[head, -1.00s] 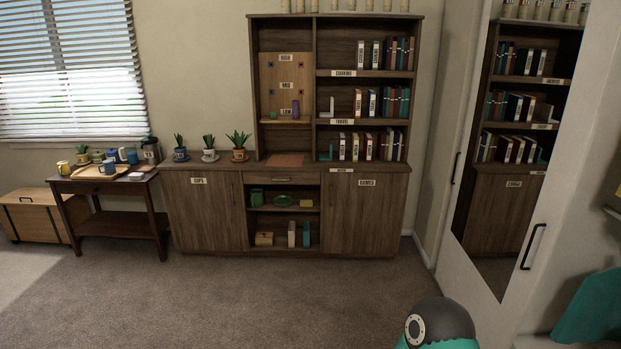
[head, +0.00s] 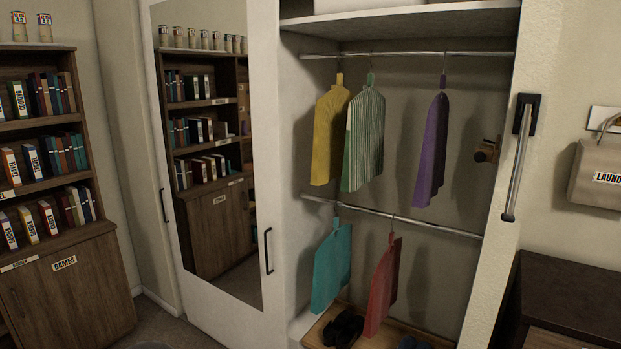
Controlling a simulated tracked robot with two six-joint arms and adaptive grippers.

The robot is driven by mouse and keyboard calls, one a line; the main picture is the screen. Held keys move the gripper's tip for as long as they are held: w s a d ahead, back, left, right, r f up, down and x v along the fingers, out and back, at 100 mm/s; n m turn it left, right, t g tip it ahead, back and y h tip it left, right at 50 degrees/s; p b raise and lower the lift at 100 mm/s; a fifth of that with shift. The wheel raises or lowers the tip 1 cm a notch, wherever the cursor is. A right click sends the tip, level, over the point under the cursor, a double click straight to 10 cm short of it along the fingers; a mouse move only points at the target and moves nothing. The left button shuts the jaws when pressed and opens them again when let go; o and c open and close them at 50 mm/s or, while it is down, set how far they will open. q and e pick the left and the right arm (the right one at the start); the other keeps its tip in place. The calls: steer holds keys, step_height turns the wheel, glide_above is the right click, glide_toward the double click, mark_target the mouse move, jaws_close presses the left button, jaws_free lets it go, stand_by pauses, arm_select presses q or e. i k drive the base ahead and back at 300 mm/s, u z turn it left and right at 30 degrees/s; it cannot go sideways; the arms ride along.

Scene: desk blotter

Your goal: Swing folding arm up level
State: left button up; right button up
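The folding arm (head: 518,165) is a slim pale metal bar on a black wall bracket (head: 527,104). In the head view it is mounted on the light panel at the right side of the open wardrobe. It hangs down almost straight from the bracket, with a dark tip at its lower end. Neither of my grippers shows in this view, and nothing is seen touching the folding arm.
The open wardrobe holds an upper rail (head: 410,55) and a lower rail (head: 440,225) with hanging clothes. A mirrored door (head: 210,150) stands left of it. A dark cabinet (head: 565,300) stands at the lower right, and a laundry bag (head: 598,175) hangs above it.

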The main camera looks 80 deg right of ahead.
mark_target(507, 216)
steer(key=u, duration=0.2)
steer(key=i, duration=0.2)
steer(key=z, duration=2.65)
steer(key=i, duration=0.15)
steer(key=z, duration=1.15)
steer(key=k, duration=0.45)
steer(key=z, duration=0.45)
steer(key=i, duration=1.45)
steer(key=u, duration=0.35)
